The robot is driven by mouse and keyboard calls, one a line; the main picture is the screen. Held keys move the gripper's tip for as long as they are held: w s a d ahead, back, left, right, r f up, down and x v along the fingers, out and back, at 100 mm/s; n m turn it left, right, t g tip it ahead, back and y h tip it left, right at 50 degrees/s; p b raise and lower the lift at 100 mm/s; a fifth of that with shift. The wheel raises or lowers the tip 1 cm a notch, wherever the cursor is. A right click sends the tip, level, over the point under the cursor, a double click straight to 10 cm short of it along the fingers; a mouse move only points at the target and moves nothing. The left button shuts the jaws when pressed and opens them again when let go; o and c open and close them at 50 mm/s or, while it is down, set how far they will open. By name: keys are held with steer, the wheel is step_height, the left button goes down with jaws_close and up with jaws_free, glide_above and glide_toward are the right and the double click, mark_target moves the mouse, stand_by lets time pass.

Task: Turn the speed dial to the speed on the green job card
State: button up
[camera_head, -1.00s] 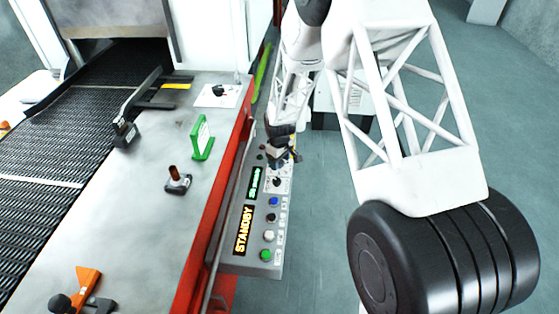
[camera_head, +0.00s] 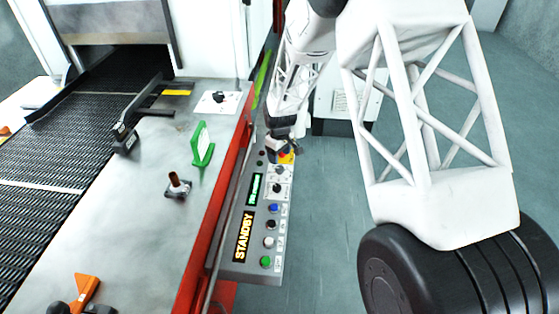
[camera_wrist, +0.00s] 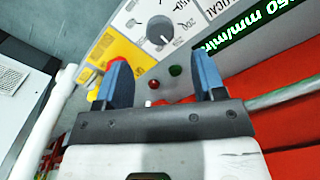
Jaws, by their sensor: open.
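The speed dial (camera_wrist: 160,29), a dark knob on a white plate with a numbered scale, shows at the top of the wrist view. In the head view the speed dial (camera_head: 280,170) is on the grey panel just below my gripper (camera_head: 285,145). In the wrist view my gripper (camera_wrist: 164,75) is open and empty, its blue fingers short of the dial and not touching it. A green lit display (camera_wrist: 268,38) shows part of a reading ending in "50 mm/min". The green job card (camera_head: 202,145) stands on the bench; its writing is too small to read.
A red button on a yellow plate (camera_wrist: 124,52) lies close by the left finger. Red (camera_wrist: 153,84) and green (camera_wrist: 175,71) lamps show between the fingers. An amber display (camera_head: 243,236) reads STANDBY. A red rail (camera_head: 212,215) runs between bench and panel.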

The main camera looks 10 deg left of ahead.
steer(key=shift+r, duration=0.65)
steer(key=shift+s+d+r, duration=0.15)
steer(key=shift+d+r, duration=0.1)
steer(key=shift+r, duration=0.15)
steer(key=s+d+r+m, duration=0.2)
steer(key=s+d+r, duration=0.3)
steer(key=r, duration=0.3)
steer(key=s+d+r+m+t, duration=0.1)
steer(key=s+d+r, duration=0.4)
steer(key=d+r, duration=0.15)
steer(key=s+d+r+m, duration=0.2)
steer(key=s+d+r, duration=0.3)
steer(key=r, duration=0.4)
steer(key=s+d+r+m, duration=0.2)
steer(key=s+d, duration=0.1)
steer(key=s, duration=0.6)
steer(key=s+d+r+m+t, duration=0.1)
steer(key=s+d+r+m, duration=0.1)
steer(key=s, duration=0.7)
steer(key=s+d+r+m, duration=0.2)
steer(key=s+d, duration=0.3)
steer(key=s, duration=0.5)
steer(key=shift+d+r+t, duration=0.25)
steer(key=shift+r+t, duration=0.05)
steer(key=shift+r, duration=0.6)
